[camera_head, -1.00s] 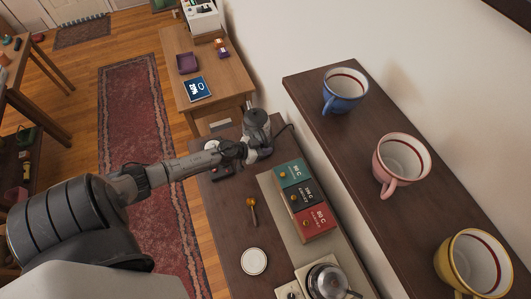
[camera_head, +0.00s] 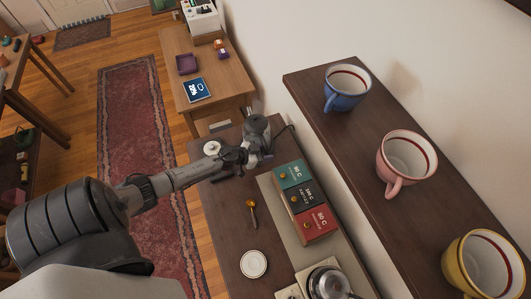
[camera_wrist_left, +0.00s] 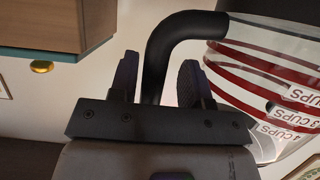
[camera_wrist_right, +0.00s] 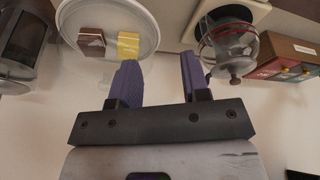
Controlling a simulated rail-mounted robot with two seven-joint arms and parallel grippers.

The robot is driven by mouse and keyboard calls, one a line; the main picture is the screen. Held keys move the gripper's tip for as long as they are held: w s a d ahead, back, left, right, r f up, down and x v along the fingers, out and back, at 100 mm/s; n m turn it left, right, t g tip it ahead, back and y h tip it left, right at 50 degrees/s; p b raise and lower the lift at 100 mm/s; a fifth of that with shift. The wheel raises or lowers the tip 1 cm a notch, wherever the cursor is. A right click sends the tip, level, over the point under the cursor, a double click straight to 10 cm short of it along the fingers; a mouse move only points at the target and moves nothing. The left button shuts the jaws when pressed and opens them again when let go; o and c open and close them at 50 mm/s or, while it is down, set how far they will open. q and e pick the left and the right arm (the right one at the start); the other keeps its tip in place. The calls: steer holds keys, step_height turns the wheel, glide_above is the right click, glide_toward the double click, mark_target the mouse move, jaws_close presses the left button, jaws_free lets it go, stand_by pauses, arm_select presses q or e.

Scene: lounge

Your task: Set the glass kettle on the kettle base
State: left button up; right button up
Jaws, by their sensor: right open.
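The glass kettle (camera_head: 257,127) stands at the far end of the dark counter. In the left wrist view its glass side (camera_wrist_left: 265,75) has red bands with "CUPS" marks, and its black handle (camera_wrist_left: 157,55) stands between my left fingers. My left gripper (camera_head: 252,155) is open around the handle, with gaps visible beside it. The left wrist view shows its fingers (camera_wrist_left: 158,70). My right gripper (camera_wrist_right: 158,75) is open and empty in the right wrist view.
A box of teal, black and red drawers (camera_head: 307,205) stands right of my left gripper. A spoon (camera_head: 253,213), a saucer (camera_head: 254,264) and a glass pot (camera_head: 328,283) are nearer. Cups (camera_head: 346,88) stand on the shelf.

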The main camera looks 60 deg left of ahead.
arm_select(q)
steer(key=shift+r, duration=0.25)
steer(key=v, duration=1.2)
steer(key=s+d+r+g+y, duration=0.1)
steer(key=s+d+r+g, duration=0.1)
steer(key=d, duration=0.6)
steer(key=s+d+r+g+y, duration=0.1)
steer(key=s+d+r+g, duration=0.1)
steer(key=s+d+g, duration=0.2)
steer(key=s+d+r+g+p, duration=0.1)
steer(key=s+d+r+g, duration=0.2)
steer(key=s+d, duration=0.4)
steer(key=shift+s+d+n+g+y, duration=0.1)
steer(key=shift+d+n+g+y, duration=0.1)
steer(key=shift+d, duration=1.15)
steer(key=shift+s+d+n+g+y, duration=0.1)
steer(key=shift+s+d+y, duration=0.1)
steer(key=shift+d, duration=1.15)
